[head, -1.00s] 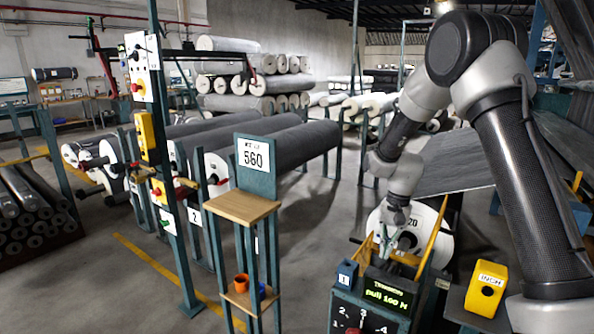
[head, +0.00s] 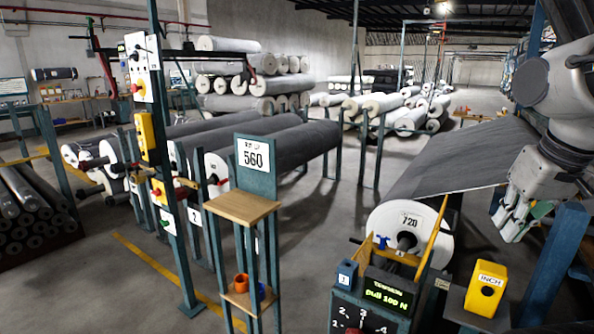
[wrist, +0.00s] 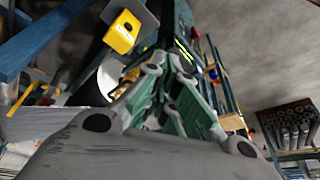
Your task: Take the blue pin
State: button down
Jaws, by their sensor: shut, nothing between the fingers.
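A small blue piece (head: 381,242), which looks like the blue pin, stands at the yellow-edged cradle in front of the white roll end marked 720 (head: 402,222). It is too small to make out its full shape. My gripper (head: 508,228) hangs at the right of the head view, well apart from the blue piece and to its right. Its fingers are closed and empty. The green-padded fingers (wrist: 180,85) also show in the wrist view, with nothing between them.
A panel reading "pull 100 N" (head: 388,295) stands below the cradle, with a yellow INCH box (head: 486,289) to its right. A blue post (head: 553,262) stands near my gripper. An orange cup (head: 241,283) sits on the small stand's lower shelf. Floor at centre is clear.

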aim_at(382, 238)
jog(key=i+j+z, duration=0.1)
jog(key=i+j, duration=0.15)
jog(key=i+j+z, duration=0.15)
jog(key=j, duration=0.3)
jog(key=i+j+z, duration=0.1)
jog(key=i+j, duration=0.15)
jog(key=j, duration=0.15)
